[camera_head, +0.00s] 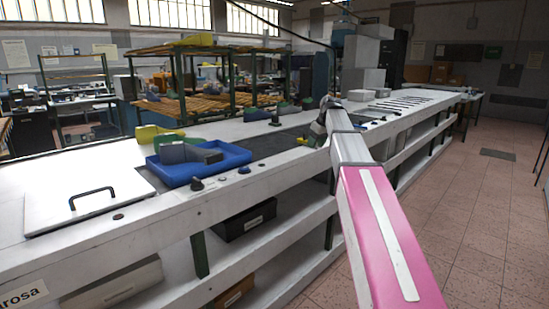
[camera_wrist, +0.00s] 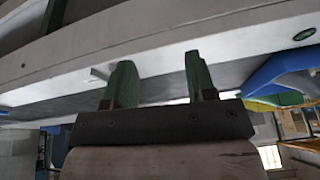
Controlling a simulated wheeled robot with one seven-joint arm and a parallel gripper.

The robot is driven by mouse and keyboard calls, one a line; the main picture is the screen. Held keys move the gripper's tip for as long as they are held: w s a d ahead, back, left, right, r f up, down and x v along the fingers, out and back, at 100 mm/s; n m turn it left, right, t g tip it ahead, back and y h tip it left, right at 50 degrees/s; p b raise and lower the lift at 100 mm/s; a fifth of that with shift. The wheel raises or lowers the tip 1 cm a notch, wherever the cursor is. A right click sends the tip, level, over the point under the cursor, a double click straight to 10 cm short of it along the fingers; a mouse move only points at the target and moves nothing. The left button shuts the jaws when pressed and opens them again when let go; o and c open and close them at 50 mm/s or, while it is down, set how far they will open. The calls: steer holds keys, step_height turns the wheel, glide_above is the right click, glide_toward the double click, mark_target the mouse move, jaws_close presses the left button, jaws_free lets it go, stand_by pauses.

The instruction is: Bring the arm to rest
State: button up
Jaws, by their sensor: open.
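My gripper (camera_wrist: 160,82) shows in the wrist view with two green fingers spread apart and nothing between them. The picture there looks upside down, with the white workbench (camera_wrist: 150,38) front running across beyond the fingers. In the head view my arm reaches from the lower right to the workbench (camera_head: 108,228), with its pink link nearest. The gripper itself cannot be made out clearly in that view; the far end of the arm is over or beside the bench edge.
A blue tray (camera_head: 228,163) holding a grey block (camera_head: 187,153) sits on the bench, also visible in the wrist view (camera_wrist: 283,72). Yellow and green lasts (camera_head: 150,134) lie behind it. A handled white lid (camera_head: 125,186) is at left.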

steer(key=s+f+m, duration=0.1)
steer(key=s+f, duration=0.4)
steer(key=f, duration=0.3)
steer(key=s+f+m+g+h, duration=0.15)
steer(key=s+f, duration=0.25)
steer(key=f, duration=0.4)
steer(key=s+f+m, duration=0.2)
steer(key=s+f, duration=0.3)
steer(key=f, duration=0.4)
steer(key=s+d+f+m+g+h, duration=0.1)
steer(key=s+f+m, duration=0.2)
steer(key=s+f, duration=1.2)
steer(key=shift+s, duration=1.15)
